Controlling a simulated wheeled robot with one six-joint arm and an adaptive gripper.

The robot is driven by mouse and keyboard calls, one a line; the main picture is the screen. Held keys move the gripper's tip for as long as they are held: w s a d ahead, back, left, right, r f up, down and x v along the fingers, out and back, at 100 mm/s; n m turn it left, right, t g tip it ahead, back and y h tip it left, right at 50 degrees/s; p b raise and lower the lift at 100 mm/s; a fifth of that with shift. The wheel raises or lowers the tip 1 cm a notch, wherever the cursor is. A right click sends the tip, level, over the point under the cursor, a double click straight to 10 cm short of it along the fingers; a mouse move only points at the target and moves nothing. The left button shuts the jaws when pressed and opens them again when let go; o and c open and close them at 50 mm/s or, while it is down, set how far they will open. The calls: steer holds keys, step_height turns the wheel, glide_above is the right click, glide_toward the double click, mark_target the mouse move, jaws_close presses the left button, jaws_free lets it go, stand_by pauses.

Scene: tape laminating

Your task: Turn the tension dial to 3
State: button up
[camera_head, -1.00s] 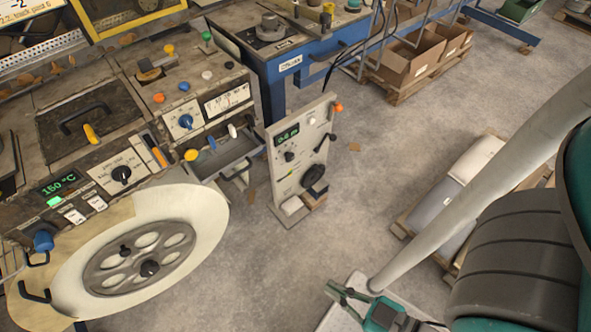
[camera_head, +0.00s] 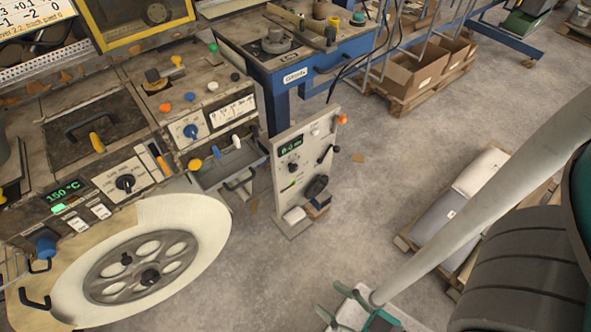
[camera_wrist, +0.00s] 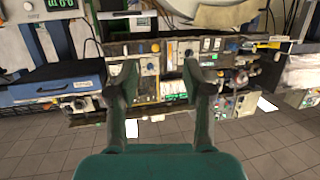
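Two dials on the machine at left could be the tension dial; their labels are too small to read. One is a blue dial (camera_head: 190,131) beside a white scale panel (camera_head: 232,110). The other is a black dial (camera_head: 124,182) on a white plate, right of the green 150 °C display (camera_head: 63,191). I cannot read either setting. My gripper (camera_head: 335,305) is at the bottom edge of the head view, well away from both dials. In the wrist view my gripper (camera_wrist: 160,80) has its fingers wide apart with nothing between them; machine panels show beyond.
A large pale roll (camera_head: 205,235) fronts the machine. An open drawer (camera_head: 238,165) juts out below the scale panel. A white upright control panel (camera_head: 290,185) stands on the floor. A blue workbench (camera_head: 330,75) is behind it. The grey floor (camera_head: 300,265) between is clear.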

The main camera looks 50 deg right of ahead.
steer(key=shift+o, duration=0.3)
steer(key=w+d+f+m+t+h, duration=0.1)
steer(key=w+d+f, duration=0.3)
steer(key=w+f, duration=0.4)
steer(key=shift+w+f+m+t+h, duration=0.35)
steer(key=shift+f+t+h, duration=0.2)
steer(key=shift+h, duration=0.35)
glide_toward(295, 169)
steer(key=shift+m+h, duration=0.25)
steer(key=shift+h, duration=0.05)
steer(key=x, duration=0.9)
steer(key=shift+w+a, duration=0.2)
steer(key=shift+w, duration=0.05)
steer(key=c, duration=1.1)
